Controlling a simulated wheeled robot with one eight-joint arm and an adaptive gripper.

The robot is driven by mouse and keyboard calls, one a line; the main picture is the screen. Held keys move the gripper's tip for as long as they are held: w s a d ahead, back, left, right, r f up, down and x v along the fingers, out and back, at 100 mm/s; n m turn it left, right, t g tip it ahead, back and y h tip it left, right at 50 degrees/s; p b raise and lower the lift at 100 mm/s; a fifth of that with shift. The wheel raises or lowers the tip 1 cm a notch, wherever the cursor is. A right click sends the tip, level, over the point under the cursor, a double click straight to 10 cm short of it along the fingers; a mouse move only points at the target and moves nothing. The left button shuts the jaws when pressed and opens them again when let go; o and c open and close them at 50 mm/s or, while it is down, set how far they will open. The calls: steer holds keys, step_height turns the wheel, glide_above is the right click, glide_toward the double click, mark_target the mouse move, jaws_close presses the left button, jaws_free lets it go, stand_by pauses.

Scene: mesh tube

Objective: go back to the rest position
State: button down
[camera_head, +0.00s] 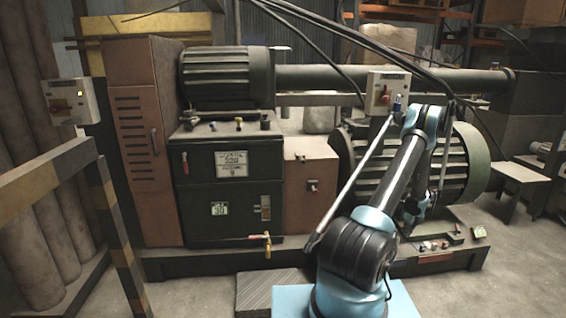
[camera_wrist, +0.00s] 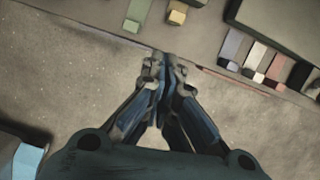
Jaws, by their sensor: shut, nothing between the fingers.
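My arm rises from its blue base at the bottom of the head view, bends at a high elbow and hangs down in front of the large dark ribbed motor (camera_head: 455,165). My gripper (camera_head: 408,234) is at its lower end, small and partly hard to make out there. In the wrist view my gripper (camera_wrist: 166,62) points away from the camera, with its fingertips together and nothing between them. The fingertips appear over the floor's border with the machine base (camera_wrist: 195,45); whether they touch anything cannot be told.
Small coloured blocks (camera_wrist: 254,58) lie on the machine base. A control box (camera_head: 388,93) stands behind my elbow. A dark cabinet (camera_head: 229,195) with a brass tap (camera_head: 262,240) is left of my arm. A striped railing (camera_head: 105,200) is at far left. Floor (camera_head: 525,250) is open at right.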

steer(key=s+a+r+n, duration=0.1)
steer(key=a+r+n, duration=0.5)
steer(key=a+r, duration=0.6)
steer(key=a+r+n, duration=0.5)
steer(key=a+r, duration=0.4)
steer(key=r, duration=0.8)
steer(key=s+a+r+n, duration=0.4)
steer(key=s+a+r, duration=0.25)
steer(key=a, duration=0.25)
steer(key=s+a+r+n, duration=0.3)
steer(key=s+a+n, duration=0.2)
steer(key=s+a, duration=0.25)
steer(key=s+a+r+n, duration=0.4)
steer(key=s+a, duration=0.2)
steer(key=s, duration=0.3)
steer(key=s+a+f+n, duration=0.3)
steer(key=s+n, duration=0.2)
steer(key=s, duration=0.4)
steer(key=s+a+f+n, duration=0.3)
steer(key=s+n, duration=0.1)
steer(key=s, duration=0.4)
steer(key=shift+s+f+n+g, duration=0.3)
steer(key=shift+s+f+n, duration=0.05)
steer(key=shift+s+n, duration=0.05)
